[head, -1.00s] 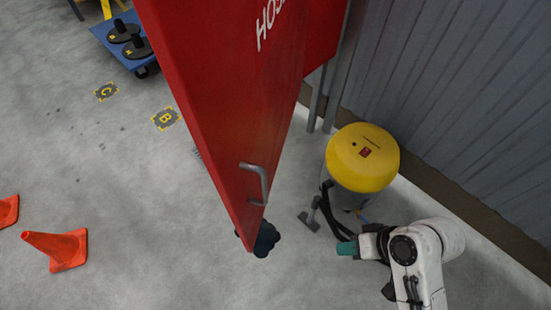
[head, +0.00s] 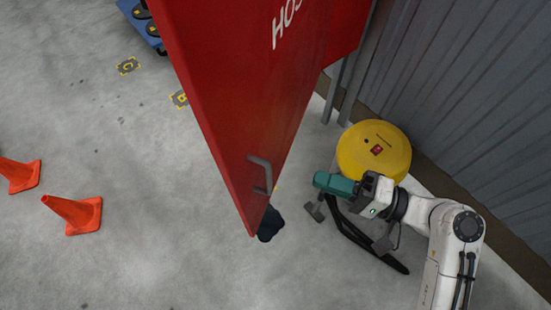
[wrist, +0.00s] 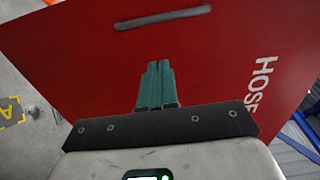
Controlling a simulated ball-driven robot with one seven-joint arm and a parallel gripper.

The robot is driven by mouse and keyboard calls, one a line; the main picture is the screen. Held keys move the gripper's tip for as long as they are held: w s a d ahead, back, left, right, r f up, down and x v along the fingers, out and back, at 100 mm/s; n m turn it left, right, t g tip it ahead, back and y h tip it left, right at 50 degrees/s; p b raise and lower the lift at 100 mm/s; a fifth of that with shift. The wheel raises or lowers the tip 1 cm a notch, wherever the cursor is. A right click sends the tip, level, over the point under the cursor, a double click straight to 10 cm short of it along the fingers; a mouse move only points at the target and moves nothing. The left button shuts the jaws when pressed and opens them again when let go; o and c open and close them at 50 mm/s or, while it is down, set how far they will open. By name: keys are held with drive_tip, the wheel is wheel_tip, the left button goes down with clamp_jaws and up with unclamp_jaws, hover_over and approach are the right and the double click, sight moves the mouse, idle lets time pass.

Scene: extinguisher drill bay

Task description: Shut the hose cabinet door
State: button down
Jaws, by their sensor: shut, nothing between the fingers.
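The red hose cabinet door (head: 245,95) stands wide open in the head view, swung out from the cabinet, with white "HOS" lettering and a grey bar handle (head: 263,172) near its free edge. My gripper (head: 318,180) is to the right of the door, apart from the handle, with its green fingers shut and empty. In the wrist view the shut fingers (wrist: 158,68) point at the red door face (wrist: 220,70), and the handle (wrist: 163,17) lies beyond the fingertips. The cabinet's inside is hidden.
A yellow-topped drum (head: 373,150) stands by the corrugated wall (head: 470,110), close behind my gripper. A dark object (head: 270,224) shows below the door's lower corner. A blue trolley (head: 140,25) is at upper left.

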drive_tip(key=p, duration=0.2)
approach(259, 159)
drive_tip(key=x, duration=0.5)
drive_tip(key=shift+w+a, duration=0.1)
drive_tip(key=shift+a, duration=0.05)
drive_tip(key=shift+x, duration=0.8)
drive_tip(key=shift+a+f, duration=0.1)
drive_tip(key=shift+f, duration=0.05)
